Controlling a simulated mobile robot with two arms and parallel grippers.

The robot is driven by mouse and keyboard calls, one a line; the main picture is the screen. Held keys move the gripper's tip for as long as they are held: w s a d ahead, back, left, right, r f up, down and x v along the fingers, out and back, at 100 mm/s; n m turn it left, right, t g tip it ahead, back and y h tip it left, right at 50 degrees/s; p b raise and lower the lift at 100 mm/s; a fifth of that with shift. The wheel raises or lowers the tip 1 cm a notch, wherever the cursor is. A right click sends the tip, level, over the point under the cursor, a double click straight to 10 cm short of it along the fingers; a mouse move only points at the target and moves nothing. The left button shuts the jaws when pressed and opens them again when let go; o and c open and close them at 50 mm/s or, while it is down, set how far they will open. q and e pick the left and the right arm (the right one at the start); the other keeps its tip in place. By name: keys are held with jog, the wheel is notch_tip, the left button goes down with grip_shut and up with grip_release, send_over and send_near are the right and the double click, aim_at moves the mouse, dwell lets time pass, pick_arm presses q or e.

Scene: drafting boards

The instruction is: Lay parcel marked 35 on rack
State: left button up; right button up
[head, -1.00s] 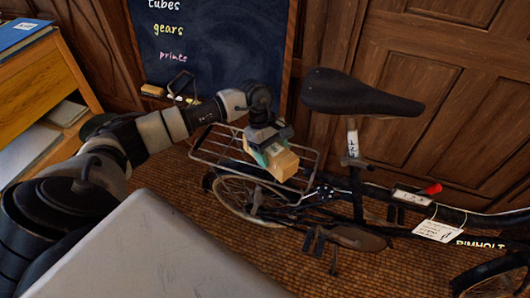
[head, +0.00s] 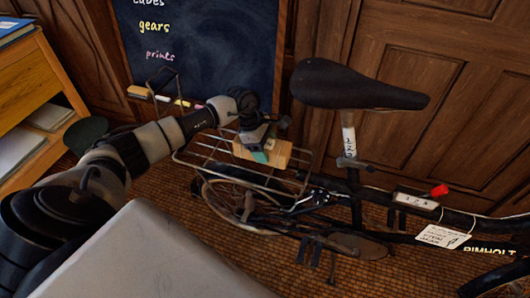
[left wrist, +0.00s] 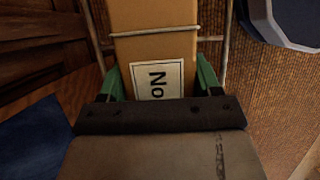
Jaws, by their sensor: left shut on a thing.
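A tan box-shaped parcel (head: 277,153) is at the bicycle's rear wire rack (head: 193,158), behind the saddle. My left gripper (head: 259,152) is shut on it from above, a green finger showing against its side. In the left wrist view the parcel (left wrist: 150,18) sits between both green fingers. Its white label (left wrist: 157,80) reads "No"; any number is hidden by the gripper. The parcel is over or on the rack's wires; I cannot tell whether it touches them. My right gripper is not in view.
The black saddle (head: 355,86) stands right of the rack. A chalkboard (head: 205,45) with a chalk ledge is behind, against wood panelling. A wooden shelf unit (head: 38,85) stands at the left. White tags hang on the bicycle frame.

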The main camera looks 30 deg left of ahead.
pick_arm(q)
notch_tip(320, 180, down, 2)
jog(key=shift+f, duration=0.1)
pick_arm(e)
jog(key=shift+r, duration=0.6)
pick_arm(q)
jog(key=o, duration=1.2)
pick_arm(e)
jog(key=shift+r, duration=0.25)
pick_arm(q)
jog(key=p+v, duration=0.1)
jog(key=v, duration=1.1)
jog(key=shift+a, duration=0.1)
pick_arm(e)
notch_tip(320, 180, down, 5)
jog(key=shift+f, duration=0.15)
